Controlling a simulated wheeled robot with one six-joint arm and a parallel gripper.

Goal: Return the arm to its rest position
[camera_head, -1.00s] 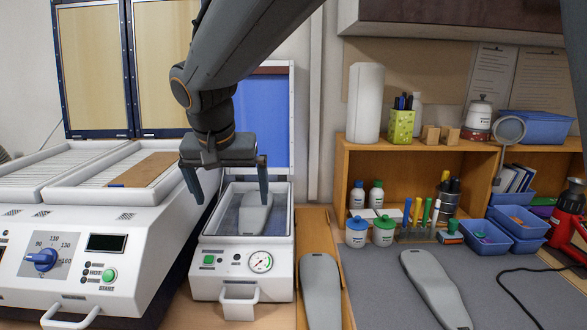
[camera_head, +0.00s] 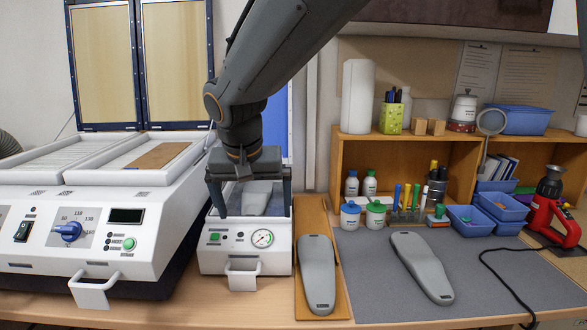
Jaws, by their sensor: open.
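My gripper (camera_head: 252,208) hangs from my arm above the small white press with the gauge. Its two fingers point down, spread wide apart, with nothing between them that I can see it hold. Below and behind it, a grey insole form (camera_head: 257,190) lies in the open bed of the small press (camera_head: 213,262). The gripper hides part of the form and of the press's raised blue lid (camera_head: 275,125). Whether a finger touches the press's rim cannot be told.
A larger white heater (camera_head: 150,232) with a brown sheet (camera_head: 160,155) stands at left, its framed lids up. Grey forms lie on a wooden board (camera_head: 338,300) and on the grey mat (camera_head: 510,290). A wooden shelf (camera_head: 337,165) with bottles and bins stands at right.

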